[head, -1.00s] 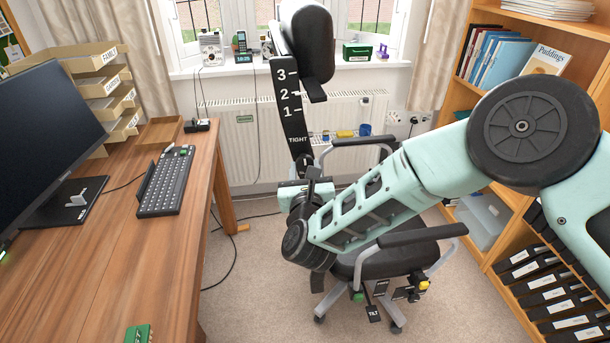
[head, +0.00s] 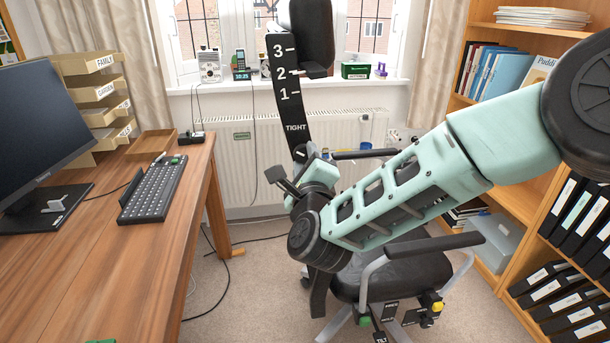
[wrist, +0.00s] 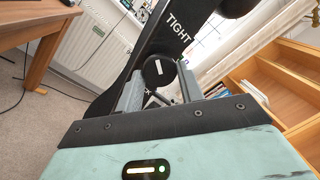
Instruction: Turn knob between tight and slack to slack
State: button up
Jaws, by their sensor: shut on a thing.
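The knob (wrist: 152,74) is round and black with a short white mark on its face. In the wrist view it sits between the two grey fingers of my gripper (wrist: 160,84), which is shut on it. It is on the chair's black back strip (wrist: 137,62), below the printed word TIGHT. In the head view the strip (head: 284,105) stands upright with TIGHT and the numbers 1, 2 and 3 above it. My gripper (head: 302,163) is at the strip's lower part there, and my arm hides much of this area.
The chair's seat (head: 395,270) and armrest (head: 435,244) lie below and beside my arm. A wooden desk (head: 100,290) with a keyboard (head: 153,190) is at left. A bookcase (head: 480,205) is at right. A radiator (head: 225,160) is behind the chair.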

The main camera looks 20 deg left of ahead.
jog(key=n+b, duration=0.1)
jog(key=n, duration=0.1)
jog(key=n+b, duration=0.2)
jog(key=shift+d+f+y, duration=0.1)
jog(key=shift+f+y, duration=0.1)
jog(key=shift+y, duration=0.1)
jog(key=n+b, duration=0.2)
jog(key=n, duration=0.2)
jog(key=shift+g+y, duration=0.3)
jog(key=n+b, duration=0.1)
jog(key=n, duration=0.2)
jog(key=n+y+b, duration=0.1)
jog(key=n, duration=0.3)
jog(key=shift+r+n+g, duration=0.2)
jog(key=shift+n+g, duration=0.1)
jog(key=shift+g, duration=0.1)
jog(key=n+g, duration=0.1)
jog(key=n, duration=0.4)
jog(key=shift+r+n+y+b, duration=0.15)
jog(key=shift+n+y+b, duration=0.15)
jog(key=shift+n, duration=0.1)
jog(key=n, duration=0.4)
jog(key=shift+n+g+p, duration=0.3)
jog(key=shift+n+p, duration=0.1)
jog(key=o, duration=1)
jog(key=shift+r, duration=0.1)
jog(key=shift+d, duration=0.1)
